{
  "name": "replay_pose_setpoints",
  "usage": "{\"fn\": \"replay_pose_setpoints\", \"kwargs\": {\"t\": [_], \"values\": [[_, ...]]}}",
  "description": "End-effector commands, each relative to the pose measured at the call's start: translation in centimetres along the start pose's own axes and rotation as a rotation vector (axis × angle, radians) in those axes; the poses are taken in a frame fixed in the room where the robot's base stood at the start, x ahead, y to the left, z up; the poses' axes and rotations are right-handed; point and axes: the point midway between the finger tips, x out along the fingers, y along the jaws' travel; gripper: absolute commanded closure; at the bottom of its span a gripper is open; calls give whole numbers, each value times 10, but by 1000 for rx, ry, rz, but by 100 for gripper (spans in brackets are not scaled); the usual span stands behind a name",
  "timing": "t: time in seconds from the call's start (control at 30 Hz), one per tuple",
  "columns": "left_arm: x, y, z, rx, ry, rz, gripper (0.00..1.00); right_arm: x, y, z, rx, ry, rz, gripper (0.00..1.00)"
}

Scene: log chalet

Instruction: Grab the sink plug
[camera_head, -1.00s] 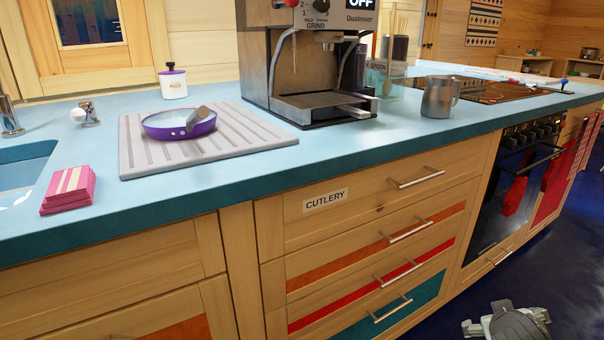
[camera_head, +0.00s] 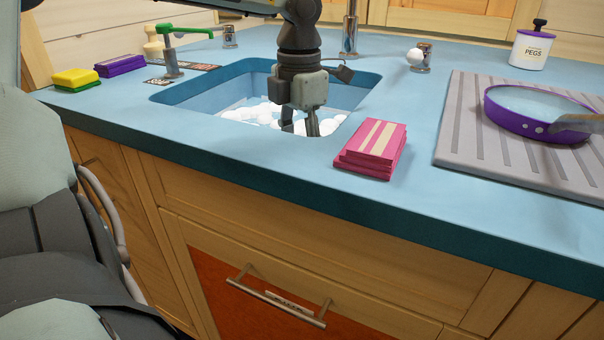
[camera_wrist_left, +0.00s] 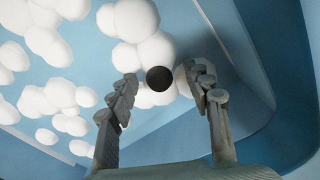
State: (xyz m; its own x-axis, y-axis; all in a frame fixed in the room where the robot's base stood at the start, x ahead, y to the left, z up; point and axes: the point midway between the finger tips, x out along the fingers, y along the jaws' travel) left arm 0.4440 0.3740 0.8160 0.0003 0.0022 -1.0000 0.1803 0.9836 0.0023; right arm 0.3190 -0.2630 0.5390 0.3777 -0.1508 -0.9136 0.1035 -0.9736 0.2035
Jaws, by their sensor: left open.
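The sink plug (camera_wrist_left: 160,79) appears in the left wrist view as a dark, round thing among white foam. It sits beyond and between my left gripper's two fingertips. My left gripper (camera_wrist_left: 161,88) is open, with nothing gripped. In the head view my left gripper (camera_head: 300,127) points down into the blue sink (camera_head: 180,97), near its front right part. The plug cannot be made out in the head view, where foam and the gripper cover that area. My right gripper is not in view.
White foam (camera_head: 258,112) lies in the sink, whose walls are close around my gripper. A pink block stack (camera_head: 372,150) stands at its front right. A green-topped dispenser (camera_head: 171,62) and sponges (camera_head: 77,78) stand left. A purple pan (camera_head: 535,112) rests on the drainer (camera_head: 450,140).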

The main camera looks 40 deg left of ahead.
Motion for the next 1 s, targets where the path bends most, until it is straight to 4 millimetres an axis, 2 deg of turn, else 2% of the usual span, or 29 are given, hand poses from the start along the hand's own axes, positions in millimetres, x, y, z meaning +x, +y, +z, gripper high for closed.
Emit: {"fn": "replay_pose_setpoints", "kwargs": {"t": [0.1, 0.2, 0.47, 0.87, 1.0], "values": [[18, -1, -2, -1, 3, -3, 50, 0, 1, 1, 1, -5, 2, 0], [26, 0, -1, -1, 1, -1, 50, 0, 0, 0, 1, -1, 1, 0], [28, 0, -1, -1, 0, -1, 50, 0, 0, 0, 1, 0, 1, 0], [28, 0, -1, -1, -1, -1, 100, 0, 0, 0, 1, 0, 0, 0], [28, 0, -1, -1, -1, -1, 100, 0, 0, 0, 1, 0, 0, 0]]}}
